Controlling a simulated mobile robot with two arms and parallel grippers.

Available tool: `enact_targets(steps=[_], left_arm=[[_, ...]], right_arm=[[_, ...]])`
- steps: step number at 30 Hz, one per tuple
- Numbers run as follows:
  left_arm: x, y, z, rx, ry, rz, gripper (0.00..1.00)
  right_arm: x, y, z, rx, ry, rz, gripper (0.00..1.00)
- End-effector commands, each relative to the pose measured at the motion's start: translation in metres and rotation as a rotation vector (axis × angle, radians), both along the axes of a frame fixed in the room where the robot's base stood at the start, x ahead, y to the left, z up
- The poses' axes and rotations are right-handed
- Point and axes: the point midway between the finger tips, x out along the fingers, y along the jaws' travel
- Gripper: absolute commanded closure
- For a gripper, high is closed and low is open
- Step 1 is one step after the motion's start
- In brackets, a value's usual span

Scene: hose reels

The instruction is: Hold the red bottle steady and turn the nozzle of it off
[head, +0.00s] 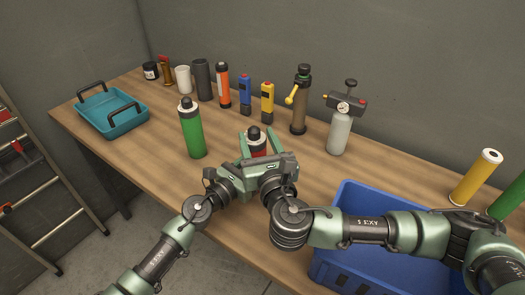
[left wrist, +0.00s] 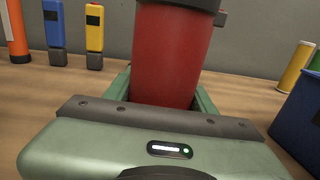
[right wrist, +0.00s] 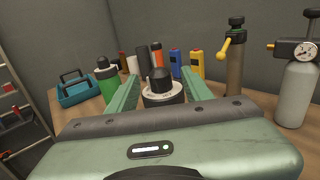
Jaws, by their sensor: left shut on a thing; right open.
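The red bottle (head: 258,149) stands upright near the table's front edge, mostly hidden behind my right gripper in the head view. Its red body fills the middle of the left wrist view (left wrist: 166,55). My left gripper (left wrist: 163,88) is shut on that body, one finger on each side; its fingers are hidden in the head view. The black nozzle (right wrist: 159,79) with a pale collar (right wrist: 163,98) tops the bottle. My right gripper (right wrist: 161,80) is open, its fingers on either side of the nozzle and collar, with small gaps showing. The nozzle also shows in the head view (head: 254,133).
A green bottle (head: 191,130) stands left of the grippers. A blue crate (head: 345,222) sits at the front right, under my right arm. A teal tray (head: 128,124) is at the left end. Several bottles and canisters line the back, including a grey gauge bottle (head: 339,133).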

Motion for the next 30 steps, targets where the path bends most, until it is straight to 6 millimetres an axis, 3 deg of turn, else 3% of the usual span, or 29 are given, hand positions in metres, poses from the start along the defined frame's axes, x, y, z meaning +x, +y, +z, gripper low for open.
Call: enact_targets(steps=[3, 9, 23, 24, 26, 30], left_arm=[[-0.001, 0.0, -0.001, 0.0, 0.003, -0.001, 1.0], [0.0, 0.0, -0.001, 0.0, 0.003, -0.001, 1.0], [0.0, 0.0, -0.001, -0.001, 0.002, -0.001, 1.0], [0.0, 0.0, -0.001, -0.001, 0.002, -0.001, 0.37], [0.0, 0.0, -0.001, -0.001, 0.002, -0.001, 0.2], [0.0, 0.0, -0.001, 0.0, 0.001, -0.001, 0.2]], right_arm=[[-0.025, -0.005, -0.001, 0.001, 0.002, 0.002, 0.5], [-0.049, -0.011, 0.0, 0.0, 0.0, 0.001, 0.5], [-0.055, -0.012, 0.0, -0.001, -0.001, 0.0, 0.5], [-0.055, -0.012, 0.0, -0.001, -0.001, 0.0, 0.5], [-0.055, -0.012, 0.0, -0.001, -0.001, 0.0, 0.5], [-0.055, -0.012, 0.0, -0.001, -0.001, 0.0, 0.5]])
